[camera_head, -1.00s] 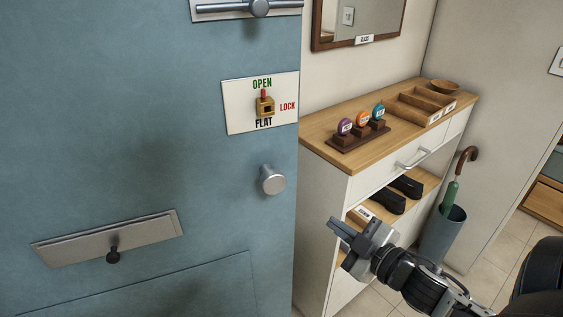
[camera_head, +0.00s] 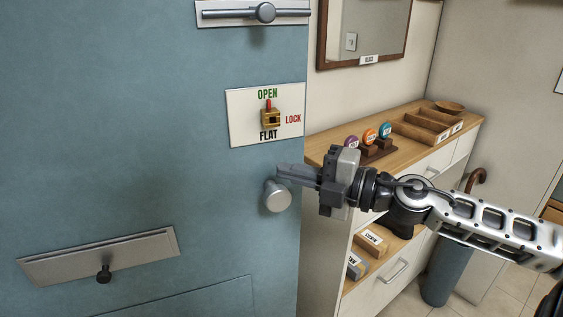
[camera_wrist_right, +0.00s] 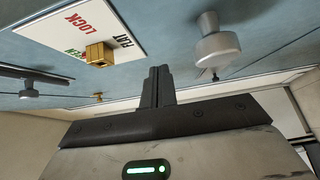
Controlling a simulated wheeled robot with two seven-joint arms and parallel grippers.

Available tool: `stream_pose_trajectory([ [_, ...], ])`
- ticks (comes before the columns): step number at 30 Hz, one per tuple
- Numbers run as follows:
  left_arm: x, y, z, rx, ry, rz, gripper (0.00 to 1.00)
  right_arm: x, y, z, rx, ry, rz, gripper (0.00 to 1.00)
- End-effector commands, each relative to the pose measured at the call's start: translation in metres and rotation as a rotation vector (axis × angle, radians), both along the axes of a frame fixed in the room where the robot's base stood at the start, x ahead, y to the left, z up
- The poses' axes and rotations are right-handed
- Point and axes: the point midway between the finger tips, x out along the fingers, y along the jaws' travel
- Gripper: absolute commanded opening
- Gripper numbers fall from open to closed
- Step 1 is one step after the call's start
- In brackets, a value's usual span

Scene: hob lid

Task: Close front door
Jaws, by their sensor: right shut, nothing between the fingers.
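The blue front door (camera_head: 120,130) fills the left of the head view, and its free edge is beside the cabinet. It carries a round grey knob (camera_head: 277,196) and a white lock plate (camera_head: 240,118) with a brass turn piece whose red pointer is up at OPEN. My right gripper (camera_head: 283,172) is shut and empty, its fingertips just above the knob in the head view; I cannot tell whether they touch the door. In the right wrist view the shut fingers (camera_wrist_right: 157,75) point at the door between the lock plate (camera_wrist_right: 75,32) and the knob (camera_wrist_right: 216,50). My left gripper is out of view.
A bolt (camera_head: 255,13) and a letter flap (camera_head: 100,257) are on the door. A wooden-topped cabinet (camera_head: 330,140) stands right of the door, with coloured tags (camera_head: 370,136) and a tray on top. An umbrella stand (camera_head: 441,268) is beyond it. A framed mirror (camera_head: 365,25) hangs above.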

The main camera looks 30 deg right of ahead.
Motion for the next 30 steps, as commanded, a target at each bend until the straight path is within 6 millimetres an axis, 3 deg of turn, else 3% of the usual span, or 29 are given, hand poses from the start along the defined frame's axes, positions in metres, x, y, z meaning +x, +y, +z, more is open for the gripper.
stream_pose_trajectory([
  [12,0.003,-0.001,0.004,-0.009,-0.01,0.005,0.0,0.038,-0.004,0.001,-0.001,-0.003,-0.005,0.0],
  [30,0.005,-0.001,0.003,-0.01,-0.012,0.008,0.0,0.047,-0.006,-0.001,-0.002,0.0,-0.003,0.0],
])
